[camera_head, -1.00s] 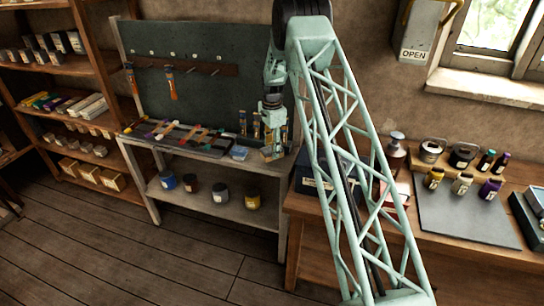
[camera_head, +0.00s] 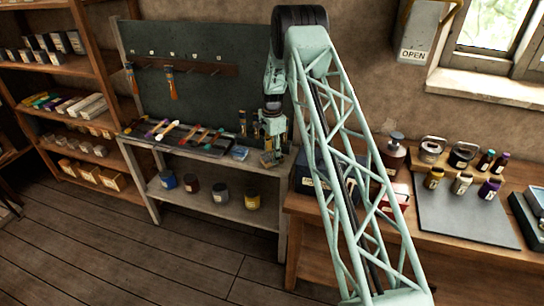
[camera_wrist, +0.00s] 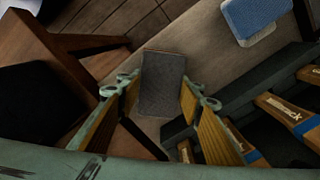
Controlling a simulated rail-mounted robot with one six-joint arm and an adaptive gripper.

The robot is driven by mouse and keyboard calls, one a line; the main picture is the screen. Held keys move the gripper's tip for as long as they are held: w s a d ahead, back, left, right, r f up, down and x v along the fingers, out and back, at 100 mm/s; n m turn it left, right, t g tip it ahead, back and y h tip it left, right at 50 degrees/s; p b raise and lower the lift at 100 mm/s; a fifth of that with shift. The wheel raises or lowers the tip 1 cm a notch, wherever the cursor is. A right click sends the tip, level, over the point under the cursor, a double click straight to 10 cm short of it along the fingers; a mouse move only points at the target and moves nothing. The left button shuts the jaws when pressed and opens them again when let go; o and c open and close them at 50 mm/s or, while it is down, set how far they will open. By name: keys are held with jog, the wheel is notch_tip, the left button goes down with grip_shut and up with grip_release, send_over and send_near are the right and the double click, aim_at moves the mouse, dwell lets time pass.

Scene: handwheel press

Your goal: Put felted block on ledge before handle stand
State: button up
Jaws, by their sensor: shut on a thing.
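My gripper (camera_wrist: 163,95) is shut on the felted block (camera_wrist: 162,84), whose dark grey top shows between the finger pads in the wrist view. In the head view the block (camera_head: 268,159) is small, below my gripper (camera_head: 271,146), at the right end of the grey bench (camera_head: 222,166). I cannot tell whether it touches the bench. The handle stand (camera_wrist: 236,101) is a dark stepped piece at the right of the wrist view, bearing wooden handles with blue bands. In the head view upright handles (camera_head: 243,124) show just left of my gripper. The ledge before the stand is not clearly seen.
A blue pad (camera_head: 239,153) lies on the bench left of the block; it also shows in the wrist view (camera_wrist: 254,15). A tray of tools (camera_head: 188,137) lies further left. The wooden table (camera_head: 300,206) stands close on the right, with a dark box on it.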

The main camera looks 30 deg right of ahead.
jog(key=shift+f, duration=0.1)
jog(key=o, duration=0.9)
jog(key=shift+r+b, duration=0.3)
jog(key=shift+r, duration=5.8)
